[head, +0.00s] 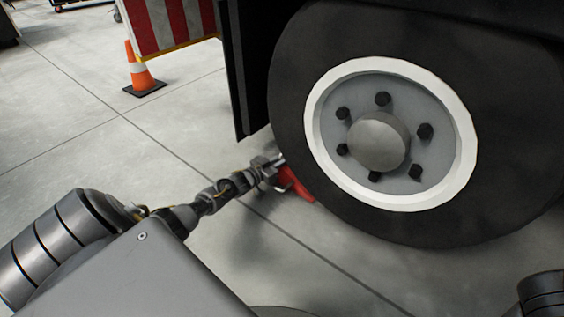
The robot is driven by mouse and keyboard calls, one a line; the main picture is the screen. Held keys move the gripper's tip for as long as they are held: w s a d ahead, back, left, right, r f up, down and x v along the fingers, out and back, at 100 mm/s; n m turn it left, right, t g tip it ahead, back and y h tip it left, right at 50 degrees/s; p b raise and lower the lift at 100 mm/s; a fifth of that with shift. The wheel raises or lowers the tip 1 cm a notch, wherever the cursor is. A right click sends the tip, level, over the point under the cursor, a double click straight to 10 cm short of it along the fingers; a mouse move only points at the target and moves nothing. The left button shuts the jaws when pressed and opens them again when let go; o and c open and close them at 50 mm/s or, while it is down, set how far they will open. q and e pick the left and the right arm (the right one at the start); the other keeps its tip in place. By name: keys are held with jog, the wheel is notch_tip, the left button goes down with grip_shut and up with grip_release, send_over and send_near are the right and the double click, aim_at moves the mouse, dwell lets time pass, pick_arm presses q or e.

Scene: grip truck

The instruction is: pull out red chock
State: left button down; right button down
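The red chock (294,185) sits on the floor against the lower left side of the truck's big black wheel (300,130). My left arm reaches in from the left, and its gripper (277,163) is right at the chock's upper left side. The gripper's tip overlaps the chock, and I cannot tell whether its fingers are open or closed on it. Part of the chock is hidden by the gripper. My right gripper is not in view; only a dark part, probably of my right arm, shows at the lower right corner.
A black mud flap (240,70) hangs just left of the wheel, above the gripper. An orange traffic cone (139,72) stands at the upper left by a red and white striped board (170,22). The grey tiled floor (110,150) left of the wheel is clear.

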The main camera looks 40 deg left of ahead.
pick_arm(q)
jog(key=shift+a+b, duration=0.8)
jog(key=shift+a, duration=1.4)
jog(key=c, duration=1.3)
grip_release()
jog(key=shift+s, duration=0.1)
jog(key=shift+c, duration=0.2)
jog(key=s+a+p, duration=0.2)
jog(key=s+p, duration=0.4)
jog(key=s, duration=0.4)
jog(key=shift+s+p, duration=0.3)
